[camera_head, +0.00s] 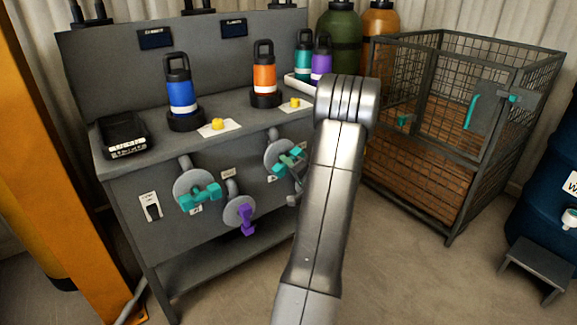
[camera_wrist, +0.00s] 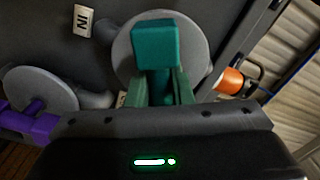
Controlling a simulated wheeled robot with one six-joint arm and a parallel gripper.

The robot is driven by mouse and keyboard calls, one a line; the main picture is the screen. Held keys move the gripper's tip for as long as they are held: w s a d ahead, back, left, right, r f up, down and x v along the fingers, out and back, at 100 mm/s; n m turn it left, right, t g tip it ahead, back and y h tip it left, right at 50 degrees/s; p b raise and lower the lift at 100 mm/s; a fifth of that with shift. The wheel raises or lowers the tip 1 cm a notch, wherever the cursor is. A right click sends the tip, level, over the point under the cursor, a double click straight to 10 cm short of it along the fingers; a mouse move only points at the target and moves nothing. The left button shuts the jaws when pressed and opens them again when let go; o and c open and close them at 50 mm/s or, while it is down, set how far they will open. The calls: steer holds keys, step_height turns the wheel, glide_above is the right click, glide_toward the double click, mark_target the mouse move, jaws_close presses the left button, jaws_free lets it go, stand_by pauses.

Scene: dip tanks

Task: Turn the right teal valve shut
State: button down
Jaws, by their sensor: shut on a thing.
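The right teal valve (camera_head: 288,161) is on the front panel of the grey bench, below the orange bottle, partly hidden by my arm. In the wrist view its teal handle (camera_wrist: 156,45) stands out from a round grey flange, its block end towards the top of the picture. My gripper (camera_wrist: 160,88) has a finger on each side of the handle and is shut on it. In the head view my arm hides most of the gripper. The handle's exact turn angle is hard to tell.
A left teal valve (camera_head: 199,197) and a purple valve (camera_head: 247,218) are on the same panel; the purple one also shows close by in the wrist view (camera_wrist: 30,122). Blue (camera_head: 181,92) and orange (camera_head: 264,76) bottles stand on the bench. A wire cage (camera_head: 440,195) stands right of my arm.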

steer(key=shift+m+b, duration=1.2)
steer(key=shift+m, duration=1.3)
steer(key=shift+r, duration=0.1)
steer(key=c, duration=1.3)
jaws_free()
steer(key=p+v, duration=0.1)
steer(key=v, duration=1.2)
steer(key=shift+s+d+p, duration=0.25)
steer(key=shift+s+p, duration=0.05)
steer(key=shift+s, duration=0.05)
steer(key=shift+w, duration=0.1)
